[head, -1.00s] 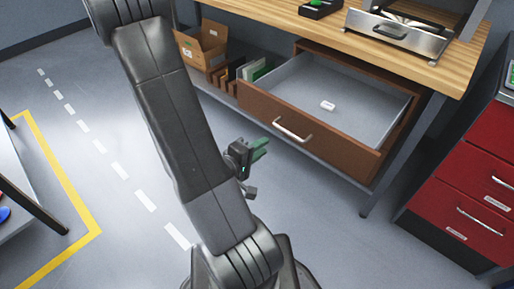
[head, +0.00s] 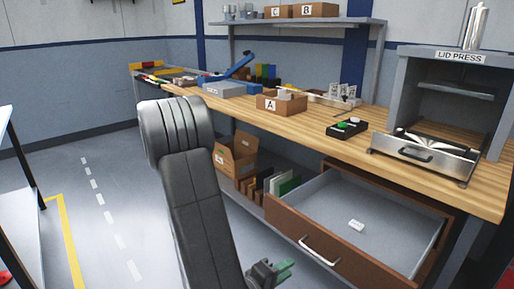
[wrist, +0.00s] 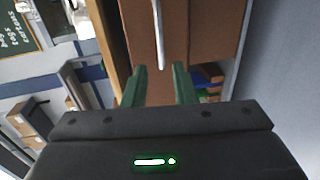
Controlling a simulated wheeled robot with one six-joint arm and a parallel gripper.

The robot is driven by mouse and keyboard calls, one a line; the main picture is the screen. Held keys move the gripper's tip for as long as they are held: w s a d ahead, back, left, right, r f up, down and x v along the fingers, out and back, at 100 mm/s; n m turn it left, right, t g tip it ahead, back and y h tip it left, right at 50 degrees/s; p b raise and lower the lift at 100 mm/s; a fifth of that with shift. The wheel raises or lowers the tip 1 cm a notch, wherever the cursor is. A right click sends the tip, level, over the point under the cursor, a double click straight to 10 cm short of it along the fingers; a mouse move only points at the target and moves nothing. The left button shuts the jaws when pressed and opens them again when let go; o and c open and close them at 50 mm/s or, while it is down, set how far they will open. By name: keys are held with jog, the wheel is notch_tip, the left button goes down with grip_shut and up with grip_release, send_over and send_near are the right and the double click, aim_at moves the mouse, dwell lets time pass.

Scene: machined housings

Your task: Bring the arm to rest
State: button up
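My arm (head: 196,200) rises at the lower middle of the head view, bent at a thick joint near the top. My gripper (head: 284,270) has green fingers and shows small at the bottom edge, left of the drawer front. In the wrist view, my gripper (wrist: 160,75) has its two green fingers apart with nothing between them. Beyond them is the brown drawer front (wrist: 200,30) with its pale bar handle (wrist: 158,35). The gripper looks clear of the handle, though the exact gap is hard to tell.
The drawer (head: 385,215) is pulled out under the wooden workbench (head: 375,145), with a small white item (head: 356,226) inside. A lid press (head: 450,110) stands on the bench at right. A cardboard box (head: 236,158) is on the lower shelf. Open floor (head: 100,215) lies at left.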

aim_at(312, 253)
jog(key=shift+b+x, duration=1.25)
jog(key=shift+x, duration=5.15)
jog(key=shift+a+r, duration=0.1)
jog(key=shift+a, duration=0.05)
